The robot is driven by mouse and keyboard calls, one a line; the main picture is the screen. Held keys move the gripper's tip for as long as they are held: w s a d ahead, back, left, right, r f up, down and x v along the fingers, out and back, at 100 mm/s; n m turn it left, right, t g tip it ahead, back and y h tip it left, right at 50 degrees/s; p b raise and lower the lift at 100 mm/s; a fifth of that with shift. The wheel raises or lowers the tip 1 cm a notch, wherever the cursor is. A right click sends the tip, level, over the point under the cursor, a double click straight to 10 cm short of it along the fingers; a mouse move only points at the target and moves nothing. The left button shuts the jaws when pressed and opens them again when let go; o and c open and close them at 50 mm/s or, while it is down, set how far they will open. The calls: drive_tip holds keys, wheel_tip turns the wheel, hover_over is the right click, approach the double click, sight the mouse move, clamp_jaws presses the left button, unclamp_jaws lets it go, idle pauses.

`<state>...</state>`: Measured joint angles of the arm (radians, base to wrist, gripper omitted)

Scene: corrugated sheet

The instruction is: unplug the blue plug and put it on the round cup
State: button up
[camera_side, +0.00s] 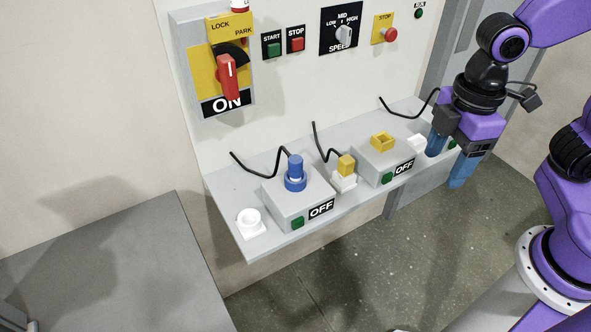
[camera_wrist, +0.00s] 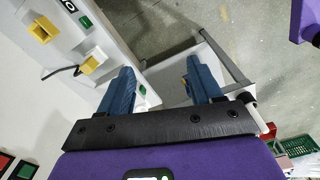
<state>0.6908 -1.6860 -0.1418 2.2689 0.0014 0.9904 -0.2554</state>
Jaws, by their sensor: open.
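The blue plug (camera_side: 295,165) stands upright in a blue round socket on the left grey box, with a black cable running to the wall. The white round cup (camera_side: 250,222) sits empty-looking at the left end of the shelf, left of that box. My gripper (camera_side: 446,170) is open, its blue fingers apart at the right end of the shelf, far right of the blue plug. In the wrist view the gripper (camera_wrist: 158,78) shows nothing between its fingers. I cannot make out the blue plug or the round cup in the wrist view.
A yellow plug (camera_side: 346,166) sits in a white holder between the boxes. The right box carries a yellow square socket (camera_side: 382,142). Both boxes read OFF. The wall panel behind bears a red lever (camera_side: 229,78), buttons and a speed knob (camera_side: 344,35).

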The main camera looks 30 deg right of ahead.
drive_tip(key=w+a+r+n, duration=0.2)
drive_tip(key=w+a+n, duration=0.1)
drive_tip(key=w+a, duration=0.8)
drive_tip(key=n, duration=0.4)
hover_over(296, 159)
drive_tip(key=f, duration=1.2)
drive_tip(key=shift+w+a, duration=0.2)
drive_tip(key=shift+a, duration=0.05)
drive_tip(key=shift+s+d+f, duration=0.1)
drive_tip(key=shift+d+f, duration=0.05)
drive_tip(key=shift+f, duration=1.15)
drive_tip(key=shift+s+d+f, duration=0.1)
drive_tip(key=shift+f, duration=1.2)
drive_tip(key=c, duration=1.2)
drive_tip(key=shift+o, duration=0.2)
drive_tip(key=shift+r, duration=0.1)
